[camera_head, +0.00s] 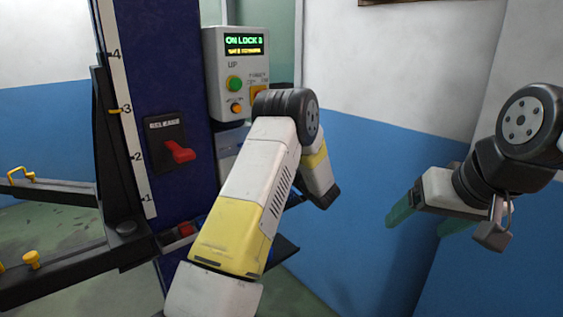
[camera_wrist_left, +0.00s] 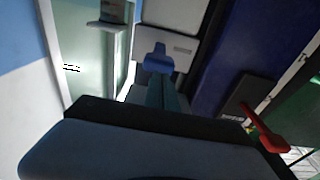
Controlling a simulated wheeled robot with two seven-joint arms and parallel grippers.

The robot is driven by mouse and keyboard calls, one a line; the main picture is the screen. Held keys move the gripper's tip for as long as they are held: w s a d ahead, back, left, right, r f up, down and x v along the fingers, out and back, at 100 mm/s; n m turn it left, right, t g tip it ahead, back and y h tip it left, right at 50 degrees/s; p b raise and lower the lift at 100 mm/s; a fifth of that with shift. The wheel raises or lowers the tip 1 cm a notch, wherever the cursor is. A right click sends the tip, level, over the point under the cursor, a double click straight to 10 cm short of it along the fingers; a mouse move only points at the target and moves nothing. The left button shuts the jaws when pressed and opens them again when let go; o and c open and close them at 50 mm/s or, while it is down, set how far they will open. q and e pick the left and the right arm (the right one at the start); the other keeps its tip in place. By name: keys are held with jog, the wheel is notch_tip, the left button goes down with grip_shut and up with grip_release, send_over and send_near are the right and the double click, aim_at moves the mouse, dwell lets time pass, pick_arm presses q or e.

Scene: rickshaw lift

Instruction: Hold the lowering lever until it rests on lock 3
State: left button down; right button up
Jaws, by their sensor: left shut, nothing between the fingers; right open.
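My left arm crosses the middle of the head view and hides its gripper there. In the left wrist view the left gripper (camera_wrist_left: 164,88) is shut, its teal fingers together. A blue handle-like piece (camera_wrist_left: 157,58), which looks like the lowering lever, is at the fingertips in front of a pale housing. I cannot tell whether they touch. The control box (camera_head: 226,75) has a lit display (camera_head: 244,43) that appears to read "ON LOCK 3"; its second line is unclear. A yellow pointer (camera_head: 115,111) is by scale mark 3. My right gripper (camera_head: 428,212) is open and empty at the right.
The red release lever (camera_head: 180,152) is on the blue column (camera_head: 160,85); it also shows in the left wrist view (camera_wrist_left: 262,130). Black lift arms (camera_head: 75,270) with yellow pads extend left. A blue and white wall (camera_head: 370,150) is behind my right gripper.

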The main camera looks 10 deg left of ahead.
pick_arm(q)
jog(key=v, duration=0.7)
jog(key=shift+s+d, duration=0.2)
jog(key=shift+d, duration=0.1)
jog(key=shift+w+r, duration=0.1)
